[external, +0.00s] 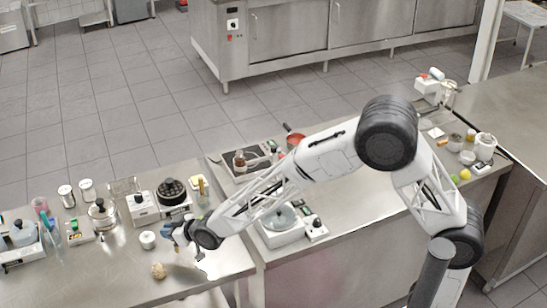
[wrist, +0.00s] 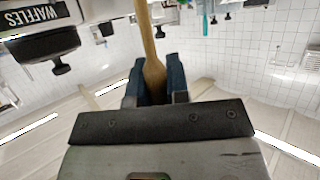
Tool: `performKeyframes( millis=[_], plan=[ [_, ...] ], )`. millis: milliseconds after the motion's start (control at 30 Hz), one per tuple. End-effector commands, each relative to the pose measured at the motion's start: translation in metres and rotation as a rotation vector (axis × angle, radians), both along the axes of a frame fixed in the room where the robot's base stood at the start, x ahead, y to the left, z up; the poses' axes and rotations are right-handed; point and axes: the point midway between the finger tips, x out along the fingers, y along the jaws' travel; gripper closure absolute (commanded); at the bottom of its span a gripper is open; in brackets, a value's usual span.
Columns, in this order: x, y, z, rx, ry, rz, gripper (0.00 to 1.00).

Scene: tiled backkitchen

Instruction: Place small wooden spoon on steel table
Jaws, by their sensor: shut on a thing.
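My gripper (external: 176,234) is low over the left steel table (external: 105,285), near its right part, in the external view. In the wrist view its two blue fingers (wrist: 154,78) are shut on the wooden spoon (wrist: 149,38). The pale brown spoon runs from between the fingers to the top edge of the picture. In the external view I cannot make out the spoon. I cannot tell whether it touches the table.
A small brown lump (external: 158,270) and a white lidded pot (external: 147,239) are close to my gripper. A waffle maker (external: 172,192) stands behind. Several jars and appliances fill the table's left and back. Its front is mostly clear.

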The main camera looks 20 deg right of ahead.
Motion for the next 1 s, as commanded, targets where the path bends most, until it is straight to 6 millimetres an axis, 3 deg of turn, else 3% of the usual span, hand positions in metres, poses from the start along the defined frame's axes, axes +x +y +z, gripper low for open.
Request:
performKeyframes(
  millis=[467, 500, 633, 1000],
  plan=[
    [0.0001, 0.0001, -0.0049, 0.001, 0.001, 0.0, 1.0],
    [0.0002, 0.0002, -0.0049, 0.001, 0.0, 0.0, 0.81],
    [0.0001, 0.0001, -0.0047, 0.001, 0.0, 0.0, 0.61],
    [0.0001, 0.0001, -0.0033, 0.001, 0.0, 0.0, 0.59]
  ],
)
